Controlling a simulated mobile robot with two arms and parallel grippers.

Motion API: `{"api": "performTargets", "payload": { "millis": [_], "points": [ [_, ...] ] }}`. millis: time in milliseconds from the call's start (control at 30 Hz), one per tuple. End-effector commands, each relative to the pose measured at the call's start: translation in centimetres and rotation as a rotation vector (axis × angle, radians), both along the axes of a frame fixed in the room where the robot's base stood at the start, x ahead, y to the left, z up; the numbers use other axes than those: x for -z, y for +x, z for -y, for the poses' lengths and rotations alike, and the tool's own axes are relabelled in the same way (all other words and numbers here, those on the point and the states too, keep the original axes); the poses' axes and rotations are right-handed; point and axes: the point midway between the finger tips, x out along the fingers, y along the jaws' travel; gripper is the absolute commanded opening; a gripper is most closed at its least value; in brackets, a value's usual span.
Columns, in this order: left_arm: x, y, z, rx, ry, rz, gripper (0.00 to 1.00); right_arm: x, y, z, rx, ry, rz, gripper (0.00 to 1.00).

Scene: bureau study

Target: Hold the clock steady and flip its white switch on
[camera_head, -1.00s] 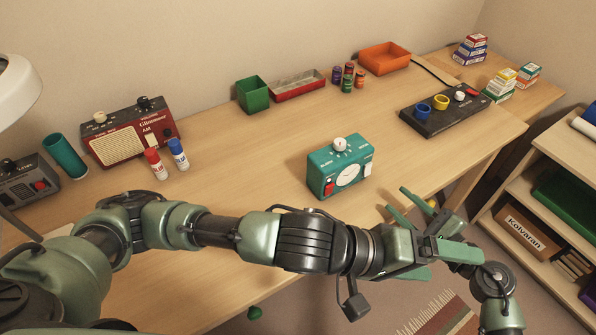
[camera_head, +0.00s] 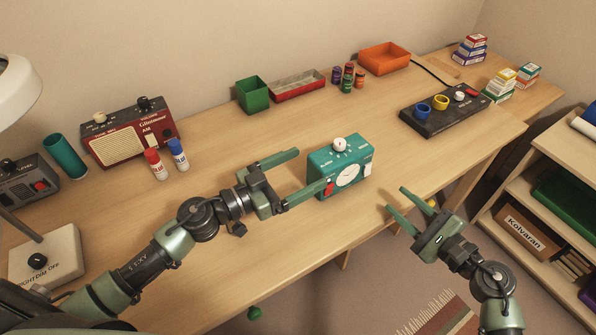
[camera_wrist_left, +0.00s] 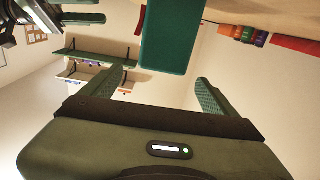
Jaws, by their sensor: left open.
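The teal clock (camera_head: 343,158) stands upright on the desk, with a white knob on top, a round white dial and a red part at the front's lower left. A small white switch (camera_head: 368,168) is at the front's right side; its position is too small to tell. My left gripper (camera_head: 314,168) is open at the clock's left end, one finger behind and one in front, overlapping its lower left corner in the head view. In the left wrist view the clock (camera_wrist_left: 172,36) lies ahead between the open fingers. My right gripper (camera_head: 396,199) is open and empty, right of the clock, off the desk's front edge.
A black panel (camera_head: 432,118) with coloured knobs is behind right. A red radio (camera_head: 128,132) and two small bottles stand left. Green (camera_head: 251,94), red and orange (camera_head: 385,57) trays line the back. A white switch box (camera_head: 45,258) is front left. Desk around the clock is clear.

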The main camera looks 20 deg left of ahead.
Motion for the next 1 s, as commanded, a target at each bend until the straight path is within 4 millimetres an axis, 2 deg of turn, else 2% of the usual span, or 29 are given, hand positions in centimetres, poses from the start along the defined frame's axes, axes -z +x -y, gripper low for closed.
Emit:
{"api": "performTargets", "payload": {
  "millis": [167, 600, 967, 1000],
  "points": [
    [0.7, 0.7, 0.2, 0.001, 0.036, 0.007, 0.89, 0.0, 0.0, 0.0, 0.000, 0.000, 0.000, 0.36],
    [0.6, 5.1, 4.4, 0.000, 0.031, 0.006, 0.89, 0.0, 0.0, 0.0, 0.000, 0.000, 0.000, 0.36],
    [0.7, 5.6, 4.9, 0.000, 0.033, 0.004, 0.89, 0.0, 0.0, 0.0, 0.000, 0.000, 0.000, 0.36],
    [0.7, 5.6, 4.9, 0.000, 0.033, 0.004, 0.86, 0.0, 0.0, 0.0, 0.000, 0.000, 0.000, 0.36]
  ]
}}
